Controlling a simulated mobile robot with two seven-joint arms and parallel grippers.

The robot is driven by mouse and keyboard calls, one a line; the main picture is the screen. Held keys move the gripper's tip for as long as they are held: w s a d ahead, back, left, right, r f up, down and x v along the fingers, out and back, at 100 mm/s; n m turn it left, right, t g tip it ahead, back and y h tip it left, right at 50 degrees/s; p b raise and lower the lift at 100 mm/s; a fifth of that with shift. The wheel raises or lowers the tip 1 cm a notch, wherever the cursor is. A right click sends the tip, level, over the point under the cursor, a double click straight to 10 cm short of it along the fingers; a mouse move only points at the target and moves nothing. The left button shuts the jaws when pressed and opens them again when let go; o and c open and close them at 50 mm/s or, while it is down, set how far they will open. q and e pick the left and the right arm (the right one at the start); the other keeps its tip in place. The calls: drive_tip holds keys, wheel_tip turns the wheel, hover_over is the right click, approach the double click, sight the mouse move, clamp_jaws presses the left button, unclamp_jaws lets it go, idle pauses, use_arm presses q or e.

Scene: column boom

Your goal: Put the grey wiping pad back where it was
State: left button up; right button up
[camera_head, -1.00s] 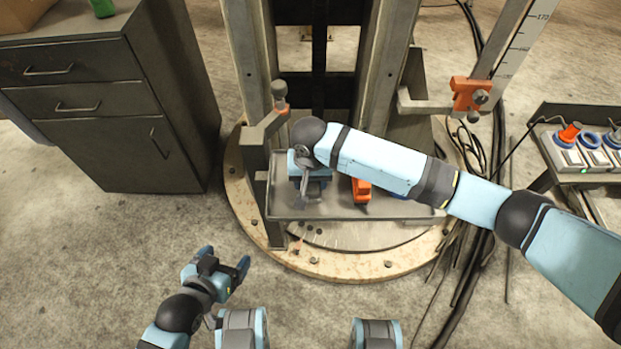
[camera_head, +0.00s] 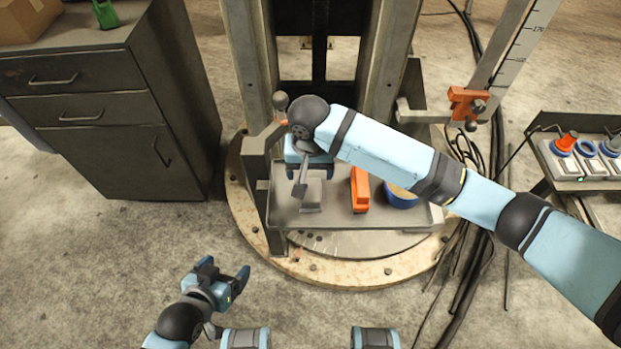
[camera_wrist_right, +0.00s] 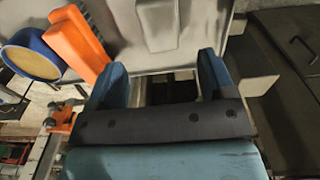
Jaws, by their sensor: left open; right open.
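The grey wiping pad (camera_head: 313,194) lies on the left part of the grey metal tray (camera_head: 335,221) in front of the column. It also shows in the right wrist view (camera_wrist_right: 159,22), beyond the fingertips. My right gripper (camera_head: 308,176) is open and empty, just above and behind the pad in the head view. In the wrist view the right fingers (camera_wrist_right: 164,72) stand apart with nothing between them, clear of the pad. My left gripper (camera_head: 225,280) is open and empty, low in front of the round base plate, away from the tray.
An orange block-like thing (camera_head: 360,190) and a blue bowl (camera_head: 401,198) with tan contents stand on the tray right of the pad. Column rails flank the tray's back. A dark cabinet (camera_head: 100,110) is at left, a switch box (camera_head: 580,162) at right, with cables hanging nearby.

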drive_tip(key=shift+r, duration=1.75)
drive_tip(key=shift+s, duration=0.1)
